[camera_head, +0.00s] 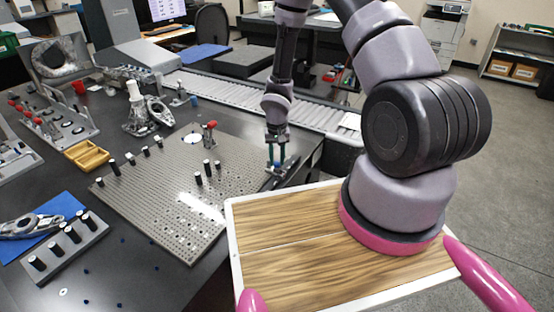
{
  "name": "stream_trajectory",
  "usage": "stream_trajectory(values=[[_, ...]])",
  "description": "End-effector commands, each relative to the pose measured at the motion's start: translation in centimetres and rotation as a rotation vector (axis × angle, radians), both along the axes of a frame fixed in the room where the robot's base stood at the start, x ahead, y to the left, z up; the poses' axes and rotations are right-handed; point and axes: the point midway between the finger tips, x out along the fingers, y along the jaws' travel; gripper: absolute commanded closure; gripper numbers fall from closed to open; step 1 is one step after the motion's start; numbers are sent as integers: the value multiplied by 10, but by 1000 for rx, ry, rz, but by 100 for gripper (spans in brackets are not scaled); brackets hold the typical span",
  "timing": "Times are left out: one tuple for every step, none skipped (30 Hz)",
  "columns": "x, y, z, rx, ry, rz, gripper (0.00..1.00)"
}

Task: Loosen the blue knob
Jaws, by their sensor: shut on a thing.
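My gripper (277,164) points down at the right edge of the perforated metal plate (190,205). Its teal fingers are shut on the blue knob (279,164), of which only a small bluish patch shows between and beside the fingertips. The knob sits low, by a small dark fixture (285,172) at the plate's right edge. The fingers hide most of the knob, and its turn angle cannot be made out.
A roller conveyor (230,92) runs behind. Metal castings and a yellow tray (87,155) fill the left.

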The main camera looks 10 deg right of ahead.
Motion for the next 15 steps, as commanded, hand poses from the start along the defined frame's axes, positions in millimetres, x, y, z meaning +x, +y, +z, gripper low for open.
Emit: stream_trajectory(values=[[0,0,0,0,0,5,100],[0,0,0,0,0,10,100],[0,0,0,0,0,21,100],[0,0,0,0,0,30,100],[0,0,0,0,0,40,100],[0,0,0,0,0,58,100],[0,0,0,-1,0,72,100],[0,0,0,0,0,89,100],[0,0,0,0,0,113,100],[0,0,0,0,0,133,100],[0,0,0,0,0,154,100],[0,0,0,0,-1,186,100],[0,0,0,0,-1,212,100],[0,0,0,0,-1,238,100],[0,0,0,0,0,274,100]])
